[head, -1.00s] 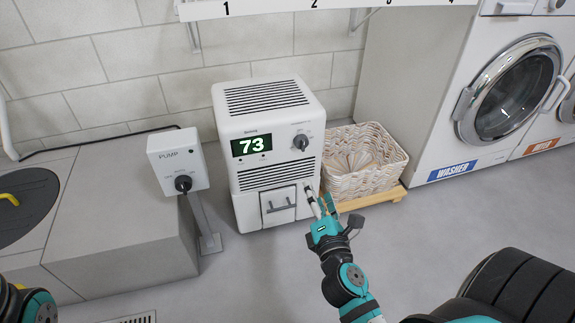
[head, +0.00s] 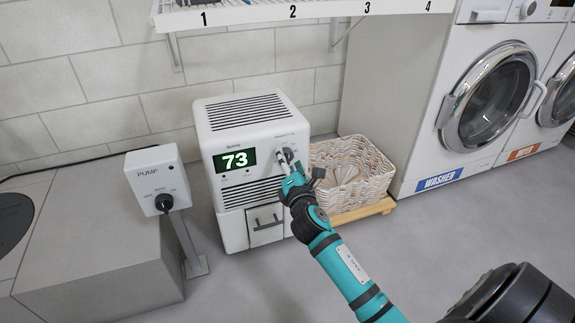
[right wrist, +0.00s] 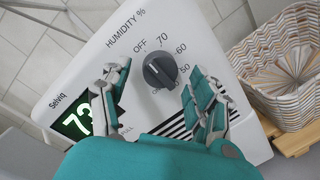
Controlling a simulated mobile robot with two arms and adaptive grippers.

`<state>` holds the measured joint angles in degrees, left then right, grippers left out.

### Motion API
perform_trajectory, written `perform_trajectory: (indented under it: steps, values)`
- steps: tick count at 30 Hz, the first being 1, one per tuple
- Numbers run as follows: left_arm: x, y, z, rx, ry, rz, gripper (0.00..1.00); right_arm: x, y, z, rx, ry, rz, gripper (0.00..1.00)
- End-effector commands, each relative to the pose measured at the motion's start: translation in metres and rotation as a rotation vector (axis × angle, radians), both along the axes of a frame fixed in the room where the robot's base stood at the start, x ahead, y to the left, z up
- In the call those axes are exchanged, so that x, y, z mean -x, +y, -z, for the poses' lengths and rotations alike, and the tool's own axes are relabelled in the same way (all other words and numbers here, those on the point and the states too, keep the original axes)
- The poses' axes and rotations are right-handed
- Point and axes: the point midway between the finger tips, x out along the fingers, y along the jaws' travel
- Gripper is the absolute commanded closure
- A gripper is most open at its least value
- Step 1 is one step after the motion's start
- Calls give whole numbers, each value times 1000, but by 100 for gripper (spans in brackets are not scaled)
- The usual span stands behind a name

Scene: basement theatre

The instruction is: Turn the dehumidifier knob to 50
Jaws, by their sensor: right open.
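The dehumidifier (head: 235,200) is a white box with a green display (head: 238,159) reading 73. Its dark round knob (right wrist: 160,70) is on the front under "HUMIDITY %", with OFF, 70, 60 and 50 printed around it. My right gripper (right wrist: 160,72) is open, with one finger on each side of the knob in the right wrist view; contact cannot be told. In the head view the right gripper (head: 284,161) partly covers the knob (head: 289,154). My left gripper is out of view.
A woven basket (head: 352,182) on a wooden base stands close to the dehumidifier's right side. A pump control box (head: 158,178) on a post stands to its left. A numbered shelf (head: 250,15) hangs above, and a washer (head: 440,120) is at right.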

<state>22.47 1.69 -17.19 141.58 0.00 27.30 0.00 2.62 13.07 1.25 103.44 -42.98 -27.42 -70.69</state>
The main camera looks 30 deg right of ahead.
Motion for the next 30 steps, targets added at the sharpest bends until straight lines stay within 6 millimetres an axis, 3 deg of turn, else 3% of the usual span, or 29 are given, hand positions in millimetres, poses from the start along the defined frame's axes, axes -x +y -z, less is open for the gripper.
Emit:
perform_trajectory:
  steps: [11,24,30]
  values:
    - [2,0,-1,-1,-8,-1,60,-6,-2,0,-1,0,-1,38]
    - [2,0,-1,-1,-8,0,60,-6,-2,0,-1,1,0,94]
    - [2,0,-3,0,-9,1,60,-6,-2,-1,-14,-2,0,94]
